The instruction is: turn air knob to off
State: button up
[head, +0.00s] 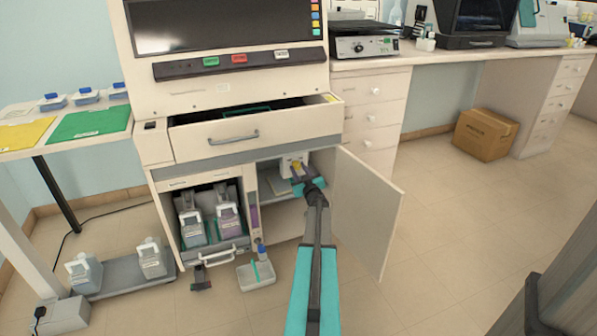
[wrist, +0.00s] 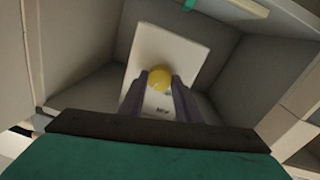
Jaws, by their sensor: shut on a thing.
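The yellow air knob (wrist: 159,77) sits on a pale rectangular plate (wrist: 172,50) inside the open lower cabinet. In the head view a small yellow part of the knob (head: 297,166) shows just beyond my gripper. My gripper (wrist: 160,88) has its two dark fingers on either side of the knob and is shut on it. In the head view my gripper (head: 304,179) reaches into the cabinet's right compartment. The lettering on the plate is too small to read, and the fingers hide part of the knob.
The cabinet door (head: 368,210) stands open just right of my arm. A drawer (head: 250,128) is pulled out above. Left of my gripper is a compartment with bottles (head: 228,218). A white tray (head: 256,275) lies on the floor in front.

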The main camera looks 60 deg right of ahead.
jog(key=n+b, duration=0.2)
jog(key=n, duration=0.5)
jog(key=shift+f+b, duration=0.2)
jog(key=shift+b, duration=0.1)
jog(key=n+b, duration=0.1)
jog(key=n, duration=0.2)
jog(key=shift+t, duration=0.3)
jog(key=n+b, duration=0.1)
jog(key=n, duration=0.3)
jog(key=shift+b, duration=0.4)
jog(key=o, duration=1.1)
jog(key=shift+r, duration=0.1)
jog(key=shift+p+v, duration=1.45)
jog(key=shift+v, duration=5.45)
jog(key=shift+s+d, duration=0.1)
